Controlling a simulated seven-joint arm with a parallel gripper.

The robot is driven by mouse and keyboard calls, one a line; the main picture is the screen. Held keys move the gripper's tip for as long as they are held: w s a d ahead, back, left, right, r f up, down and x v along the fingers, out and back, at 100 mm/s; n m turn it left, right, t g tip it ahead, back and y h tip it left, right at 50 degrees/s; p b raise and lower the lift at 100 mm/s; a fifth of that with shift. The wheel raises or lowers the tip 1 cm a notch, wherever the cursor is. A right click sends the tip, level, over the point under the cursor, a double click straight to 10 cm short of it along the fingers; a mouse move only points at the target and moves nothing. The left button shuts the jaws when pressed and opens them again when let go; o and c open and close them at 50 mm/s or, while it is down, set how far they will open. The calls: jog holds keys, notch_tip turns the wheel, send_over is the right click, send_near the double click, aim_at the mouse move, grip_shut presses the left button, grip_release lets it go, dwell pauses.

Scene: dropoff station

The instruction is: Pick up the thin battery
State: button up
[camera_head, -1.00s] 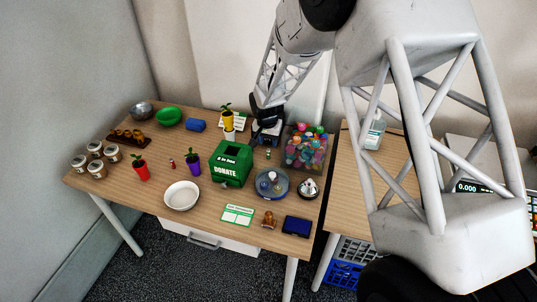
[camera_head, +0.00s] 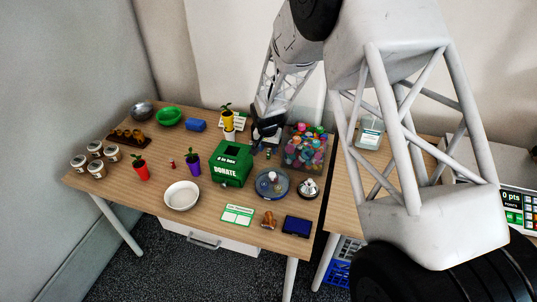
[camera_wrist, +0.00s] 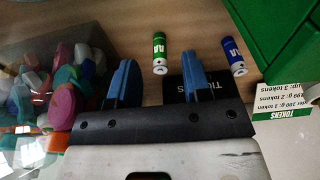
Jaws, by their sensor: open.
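In the wrist view two batteries are on the wooden table. The green battery (camera_wrist: 160,52) is slimmer than the blue battery (camera_wrist: 233,55), so it looks like the thin one. My gripper (camera_wrist: 160,78) is open and empty, its two blue fingers apart. The green battery lies just beyond the fingertips, roughly in line with the gap between them. The blue battery is outside the right finger. In the head view the green battery (camera_head: 268,154) is a small shape right of my gripper (camera_head: 258,144); the blue battery cannot be made out there.
The green donation box (camera_head: 232,165) stands close on one side and the clear bin of colourful pieces (camera_head: 305,150) on the other. A round scale-like dish (camera_head: 272,184) and a bell (camera_head: 308,188) stand in front.

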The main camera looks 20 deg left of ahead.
aim_at(268, 149)
jog(key=shift+w+f, duration=0.2)
jog(key=shift+f, duration=1.4)
grip_shut()
